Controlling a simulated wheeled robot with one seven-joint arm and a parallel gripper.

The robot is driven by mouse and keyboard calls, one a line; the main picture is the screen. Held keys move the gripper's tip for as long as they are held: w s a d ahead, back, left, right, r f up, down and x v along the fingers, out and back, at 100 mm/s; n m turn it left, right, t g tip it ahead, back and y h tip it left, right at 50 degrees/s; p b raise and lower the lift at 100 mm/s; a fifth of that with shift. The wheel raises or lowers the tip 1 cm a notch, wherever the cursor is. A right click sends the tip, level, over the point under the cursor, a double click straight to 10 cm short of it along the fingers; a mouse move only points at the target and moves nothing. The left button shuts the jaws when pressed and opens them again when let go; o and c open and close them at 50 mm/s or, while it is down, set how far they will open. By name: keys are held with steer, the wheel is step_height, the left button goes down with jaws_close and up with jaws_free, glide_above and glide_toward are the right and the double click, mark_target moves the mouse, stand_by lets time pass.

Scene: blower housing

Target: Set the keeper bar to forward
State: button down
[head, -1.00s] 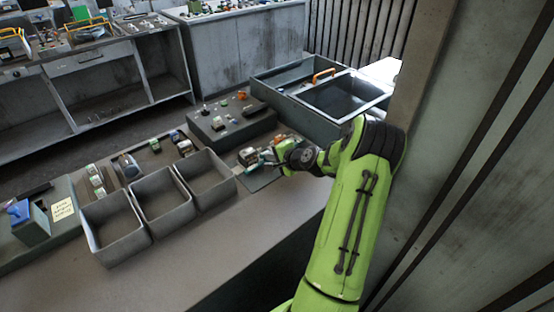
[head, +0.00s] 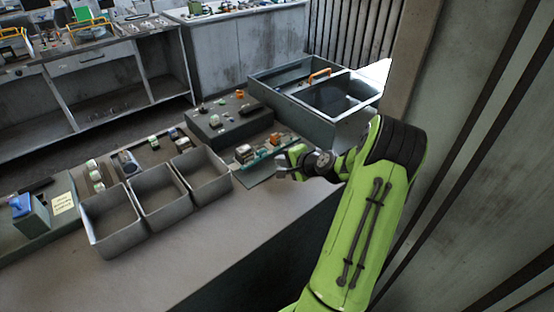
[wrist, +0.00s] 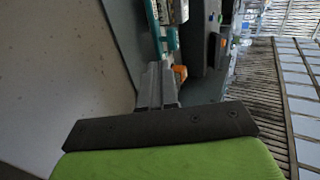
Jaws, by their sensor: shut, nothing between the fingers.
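A small assembly with a pale block (head: 244,153) and a teal bar-like part (head: 255,162) sits on a dark mat (head: 262,174), right of the bins. I take it for the blower housing; which piece is the keeper bar, and how it is set, is too small to tell. My gripper (head: 281,171) is just right of the teal part, seemingly apart from it, and shut with nothing held. In the wrist view my gripper (wrist: 158,72) points toward a teal strip (wrist: 153,30), with an orange piece (wrist: 180,73) at its right.
Three open grey bins (head: 146,223) stand left of the mat. A raised dark block with small parts (head: 229,121) is behind it. A large grey tray (head: 292,92) with an orange handle stands at the back right. The front of the bench (head: 200,262) is clear.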

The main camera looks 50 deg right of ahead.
steer(key=v, duration=0.5)
steer(key=shift+s+r, duration=0.15)
steer(key=shift+s, duration=0.25)
